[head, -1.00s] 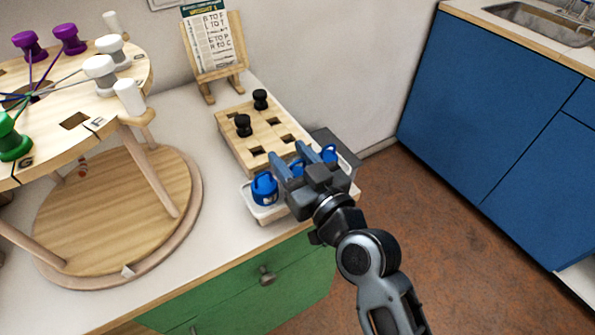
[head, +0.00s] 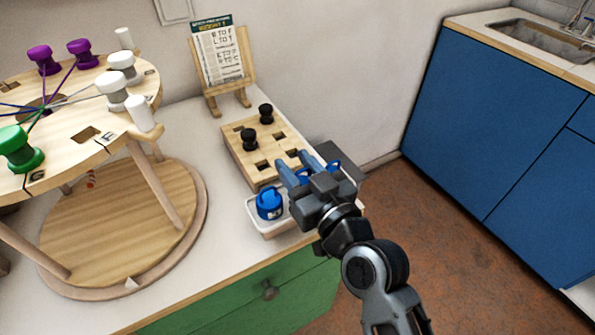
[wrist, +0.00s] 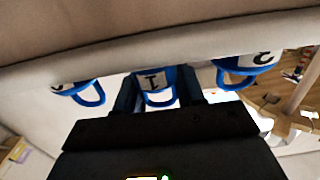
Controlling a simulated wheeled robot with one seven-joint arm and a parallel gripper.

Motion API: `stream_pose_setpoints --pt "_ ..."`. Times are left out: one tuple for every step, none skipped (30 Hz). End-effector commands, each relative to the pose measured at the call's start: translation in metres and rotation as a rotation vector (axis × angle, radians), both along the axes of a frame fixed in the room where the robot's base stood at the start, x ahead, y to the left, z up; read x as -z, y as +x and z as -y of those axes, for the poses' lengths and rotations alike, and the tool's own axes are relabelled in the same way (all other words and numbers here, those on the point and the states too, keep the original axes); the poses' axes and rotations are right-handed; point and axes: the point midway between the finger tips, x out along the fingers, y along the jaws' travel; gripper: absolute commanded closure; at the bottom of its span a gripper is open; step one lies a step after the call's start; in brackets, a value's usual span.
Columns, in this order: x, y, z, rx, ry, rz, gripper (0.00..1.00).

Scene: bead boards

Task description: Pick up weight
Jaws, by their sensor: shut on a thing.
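Three blue weights with white letter labels stand in a shallow white tray (head: 253,217) at the counter's front edge. The left weight (head: 270,204) is clear in the head view. The right weight (head: 334,167) is partly behind my gripper (head: 294,166). The middle weight is between my fingers and mostly hidden in the head view. In the wrist view the middle weight (wrist: 156,82) sits between both fingers, which are shut on it. The other two weights stand on either side of it, apart from the fingers.
A wooden board (head: 239,137) with square holes and two black pegs (head: 249,139) lies behind the tray. A card stands on a wooden easel (head: 244,99). A round wooden stand (head: 110,230) with spools fills the left. Floor is open to the right.

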Motion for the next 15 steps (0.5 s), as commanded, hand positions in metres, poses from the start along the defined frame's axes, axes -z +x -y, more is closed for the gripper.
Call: stream_pose_setpoints --pt "-0.012 0.000 0.000 0.000 0.001 0.003 0.97" --pt "-0.018 0.000 0.000 0.000 0.001 0.004 0.97" --pt "-0.027 0.000 0.000 0.001 0.001 0.005 0.97" --pt "-0.030 0.000 0.003 0.002 0.001 0.004 0.97" --pt "-0.029 -0.001 0.012 0.005 0.002 0.003 0.97" --pt "-0.034 -0.003 0.022 0.006 0.002 0.003 0.97" --pt "-0.038 -0.005 0.028 0.005 0.003 0.004 0.97" --pt "-0.043 -0.006 0.036 0.006 0.002 0.003 0.97" --pt "-0.048 -0.008 0.045 0.005 0.002 0.003 0.97" --pt "-0.053 -0.010 0.051 0.004 0.002 0.005 0.97" --pt "-0.057 -0.011 0.058 0.005 0.001 0.004 0.97" --pt "-0.062 -0.012 0.066 0.005 0.002 0.002 0.97" --pt "-0.065 -0.014 0.071 0.004 0.001 0.003 0.97" --pt "-0.069 -0.015 0.077 0.004 0.001 0.003 0.97" --pt "-0.073 -0.016 0.084 0.004 0.002 0.002 0.97"
